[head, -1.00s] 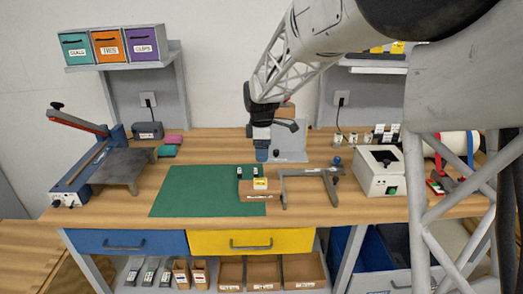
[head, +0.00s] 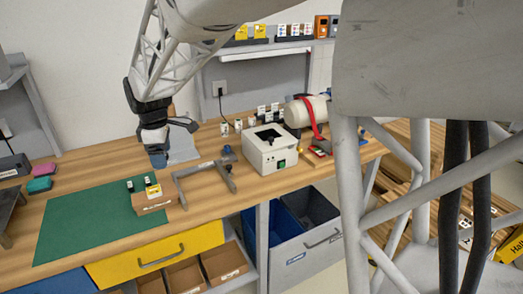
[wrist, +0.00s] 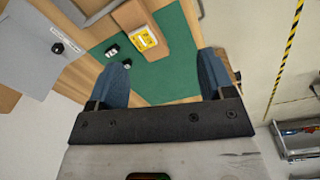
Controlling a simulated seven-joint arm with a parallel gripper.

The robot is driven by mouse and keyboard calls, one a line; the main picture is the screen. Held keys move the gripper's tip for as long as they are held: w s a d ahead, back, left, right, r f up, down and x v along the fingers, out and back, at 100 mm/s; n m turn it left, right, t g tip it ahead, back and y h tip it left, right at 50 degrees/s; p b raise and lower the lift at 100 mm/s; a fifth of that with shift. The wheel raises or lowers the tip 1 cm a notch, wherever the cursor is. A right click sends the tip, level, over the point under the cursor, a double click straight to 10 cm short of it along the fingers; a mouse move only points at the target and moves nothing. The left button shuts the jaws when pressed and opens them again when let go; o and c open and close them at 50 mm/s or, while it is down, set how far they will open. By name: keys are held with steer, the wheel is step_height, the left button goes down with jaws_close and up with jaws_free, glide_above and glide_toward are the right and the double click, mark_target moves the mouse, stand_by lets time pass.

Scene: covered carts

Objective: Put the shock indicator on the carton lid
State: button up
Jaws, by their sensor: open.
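A small brown carton (head: 152,204) sits at the right part of the green mat (head: 90,222). It also shows in the wrist view (wrist: 128,14). A yellow labelled square (head: 153,190) lies on its top; the wrist view shows it too (wrist: 142,38). Two small black-and-white pieces (wrist: 112,52) (wrist: 127,64) stand by the carton's far edge. I cannot tell for sure which of these is the shock indicator. My gripper (head: 157,161) is above the bench behind the carton, pointing down. In the wrist view its two blue fingers (wrist: 164,60) are wide apart with nothing between them.
A grey metal bracket frame (head: 205,178) stands right of the carton. A white box device (head: 270,150) and a large roll with a red strap (head: 305,112) are farther right. Pink and teal blocks (head: 43,170) lie at left. The mat's left part is bare.

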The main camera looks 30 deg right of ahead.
steer(key=s+d+m, duration=0.3)
steer(key=s+m, duration=0.2)
steer(key=s, duration=0.6)
steer(key=s+d+m+t, duration=0.1)
steer(key=s+d+m, duration=0.3)
steer(key=s, duration=0.8)
steer(key=s+d+r+m+t, duration=0.1)
steer(key=s+d+m, duration=0.3)
steer(key=s, duration=0.8)
steer(key=shift+d+m, duration=0.15)
steer(key=shift+m, duration=0.65)
